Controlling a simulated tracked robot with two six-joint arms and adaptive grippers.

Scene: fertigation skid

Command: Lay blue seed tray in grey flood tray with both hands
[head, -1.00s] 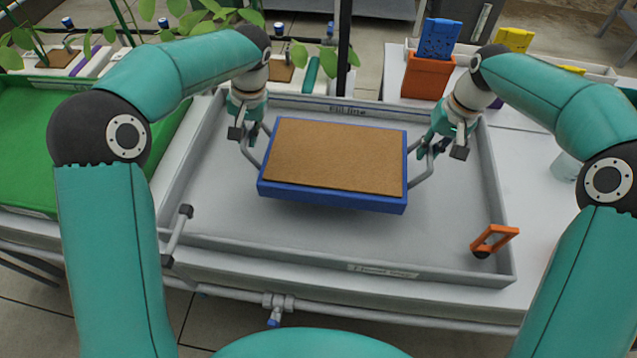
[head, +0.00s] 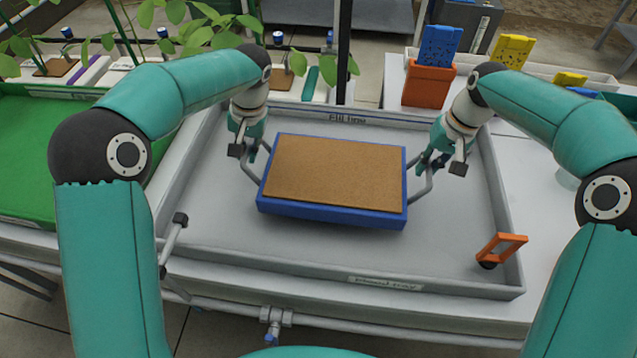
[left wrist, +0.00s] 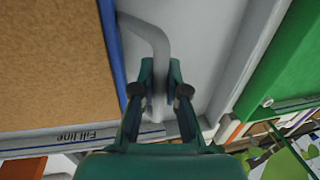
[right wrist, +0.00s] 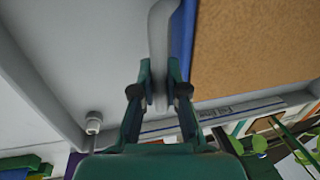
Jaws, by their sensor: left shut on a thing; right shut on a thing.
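The blue seed tray (head: 330,218), filled with a flat brown surface, is within the walls of the grey flood tray (head: 440,262). It looks roughly level; I cannot tell whether its underside touches the flood tray floor. My left gripper (head: 247,150) is shut on the grey handle at its left side, and the left wrist view shows that handle (left wrist: 157,45) between the fingers. My right gripper (head: 432,162) is shut on the right handle, which also shows in the right wrist view (right wrist: 160,40). The seed tray's underside is hidden.
An orange bracket (head: 500,250) sits at the flood tray's front right corner, and a grey pipe fitting (head: 173,240) at its left front. A green tray (head: 30,160) stands left. An orange holder with a blue card (head: 428,84) stands behind right.

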